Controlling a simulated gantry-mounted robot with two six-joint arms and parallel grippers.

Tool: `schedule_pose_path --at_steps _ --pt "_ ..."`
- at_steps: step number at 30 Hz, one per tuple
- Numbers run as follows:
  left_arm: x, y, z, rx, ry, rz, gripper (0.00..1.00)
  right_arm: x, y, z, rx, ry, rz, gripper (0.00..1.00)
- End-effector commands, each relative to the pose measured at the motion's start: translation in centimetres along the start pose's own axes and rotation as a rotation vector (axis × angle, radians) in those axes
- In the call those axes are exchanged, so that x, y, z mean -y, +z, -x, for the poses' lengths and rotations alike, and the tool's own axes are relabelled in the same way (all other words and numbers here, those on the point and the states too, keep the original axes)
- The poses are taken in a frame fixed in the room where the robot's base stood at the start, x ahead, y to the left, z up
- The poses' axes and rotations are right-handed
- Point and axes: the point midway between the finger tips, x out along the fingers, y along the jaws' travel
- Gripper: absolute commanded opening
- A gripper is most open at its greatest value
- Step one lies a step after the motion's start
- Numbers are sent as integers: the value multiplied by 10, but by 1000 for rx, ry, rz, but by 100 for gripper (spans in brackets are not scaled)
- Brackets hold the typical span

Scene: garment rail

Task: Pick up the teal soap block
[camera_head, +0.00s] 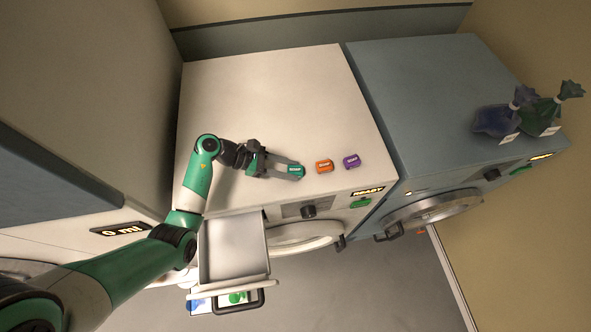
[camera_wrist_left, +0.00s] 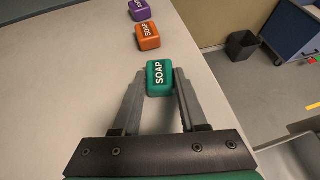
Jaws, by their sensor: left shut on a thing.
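The teal soap block (camera_head: 296,171) lies on top of the white washing machine (camera_head: 250,95), near its front edge. It also shows in the left wrist view (camera_wrist_left: 159,78), with the word SOAP on its top. My left gripper (camera_head: 291,169) is shut on the teal block, with one grey finger on each side of it. The fingertips of the left gripper show in the left wrist view (camera_wrist_left: 159,82) against the block's sides. I cannot tell whether the block is lifted off the surface. My right gripper is in neither view.
An orange soap block (camera_head: 324,166) and a purple soap block (camera_head: 351,161) lie in a row to the right. An open drawer (camera_head: 233,250) juts out at the front. Blue and green bags (camera_head: 495,120) stand on the blue-grey machine (camera_head: 430,90). The white top's back is clear.

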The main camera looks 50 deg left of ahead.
Motion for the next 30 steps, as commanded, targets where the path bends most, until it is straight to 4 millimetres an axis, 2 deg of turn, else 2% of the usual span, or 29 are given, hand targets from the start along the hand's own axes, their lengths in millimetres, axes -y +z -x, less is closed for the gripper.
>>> schedule_pose_path --at_steps 1,3,4,14,17,21,26,30 --pt "0 0 0 0 0 0 15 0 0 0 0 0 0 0" --pt "0 0 0 0 0 0 2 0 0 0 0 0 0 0" --pt "0 0 0 0 0 0 0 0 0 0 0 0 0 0" --pt "0 2 1 0 0 -1 0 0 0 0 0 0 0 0" --pt "-1 8 4 1 1 -3 0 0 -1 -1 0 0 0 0" --pt "-1 27 15 1 3 -6 0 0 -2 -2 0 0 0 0" --pt "27 56 30 2 3 -8 0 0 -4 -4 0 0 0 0" --pt "60 83 44 0 -1 -6 0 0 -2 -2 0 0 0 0"
